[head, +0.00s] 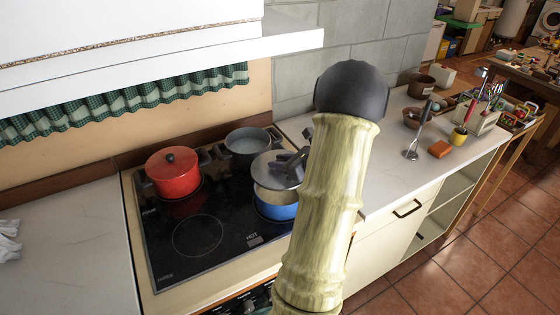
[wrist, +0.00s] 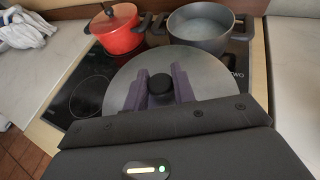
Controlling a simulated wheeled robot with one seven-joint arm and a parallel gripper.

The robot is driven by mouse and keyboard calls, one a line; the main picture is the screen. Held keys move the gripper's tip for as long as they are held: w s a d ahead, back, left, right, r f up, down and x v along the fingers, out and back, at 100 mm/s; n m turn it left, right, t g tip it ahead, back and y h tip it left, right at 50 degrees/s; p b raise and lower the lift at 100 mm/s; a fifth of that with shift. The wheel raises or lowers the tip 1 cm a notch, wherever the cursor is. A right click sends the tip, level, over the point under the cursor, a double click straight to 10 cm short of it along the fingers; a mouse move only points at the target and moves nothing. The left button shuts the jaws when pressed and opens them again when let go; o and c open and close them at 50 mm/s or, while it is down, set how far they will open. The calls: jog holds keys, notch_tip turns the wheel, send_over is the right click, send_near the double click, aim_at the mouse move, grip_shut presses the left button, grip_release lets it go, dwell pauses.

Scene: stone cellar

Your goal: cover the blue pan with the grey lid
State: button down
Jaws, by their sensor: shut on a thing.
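The blue pan (head: 276,207) stands at the front right of the black hob, partly hidden behind my arm in the head view. The round grey lid (head: 265,171) is over the pan and looks tilted, with a gap in which the pan's pale inside shows. In the wrist view the lid (wrist: 208,73) fills the middle and hides the pan. My gripper (wrist: 160,86) is shut on the lid's black knob (wrist: 161,84), one finger on each side. In the head view my gripper (head: 291,166) is partly hidden by my arm.
A red pot (head: 172,177) with its own lid stands at the hob's back left. A grey pot (head: 247,144) stands open at the back right, close behind the lid. The front left burner (head: 197,236) is clear. The right counter (head: 380,165) has free room near the hob.

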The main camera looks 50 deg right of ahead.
jog(key=shift+f+b, duration=2.35)
jog(key=shift+f, duration=0.75)
jog(key=c, duration=1.1)
grip_release()
jog(key=shift+s, duration=0.15)
jog(key=b+v, duration=0.1)
jog(key=v, duration=1.6)
jog(key=shift+s+r, duration=0.1)
